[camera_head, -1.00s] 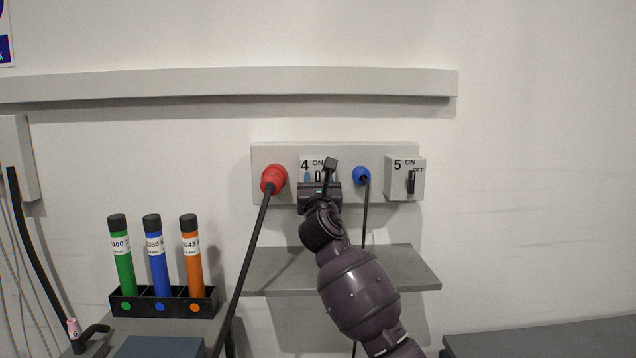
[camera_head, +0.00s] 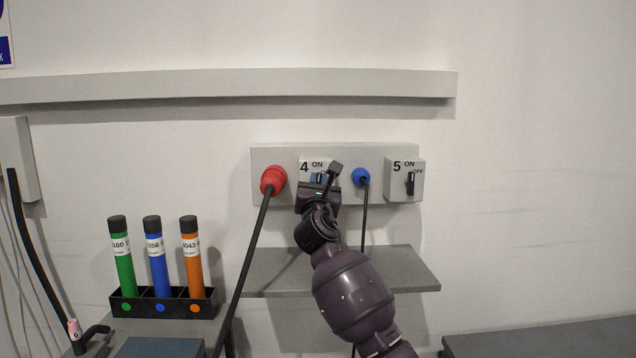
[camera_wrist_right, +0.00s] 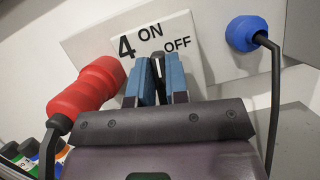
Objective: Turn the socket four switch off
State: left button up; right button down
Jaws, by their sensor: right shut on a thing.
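The socket four switch has a white plate (camera_wrist_right: 181,33) marked 4, ON and OFF; the plate also shows in the head view (camera_head: 305,166). Its dark lever (camera_wrist_right: 158,77) stands between the blue finger pads of my right gripper (camera_wrist_right: 158,80). The right gripper (camera_head: 319,179) is shut on the lever, coming from below and slightly tilted. The fingers hide much of the lever, so its exact setting is hard to tell. My left gripper is not in view.
A red plug (camera_head: 273,180) sits left of the switch and a blue plug (camera_head: 361,176) right of it, both with hanging cables. Switch 5 (camera_head: 410,182) is further right. A grey shelf (camera_head: 410,268) lies below. A rack (camera_head: 165,303) of coloured tubes stands at lower left.

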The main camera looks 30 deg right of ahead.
jog(key=m+g+h, duration=0.1)
jog(key=m, duration=0.1)
jog(key=m+g+h, duration=0.1)
jog(key=m, duration=0.2)
jog(key=m+g+p, duration=0.1)
jog(key=m+g, duration=0.1)
jog(key=m, duration=0.3)
jog(key=m+g+p, duration=0.2)
jog(key=m, duration=0.3)
jog(key=f+m+g+p, duration=0.1)
jog(key=m, duration=0.3)
jog(key=shift+s+d+m+g, duration=0.2)
jog(key=shift+d+m+g, duration=0.05)
jog(key=shift+m+g, duration=0.15)
jog(key=c, duration=1.1)
grip_release()
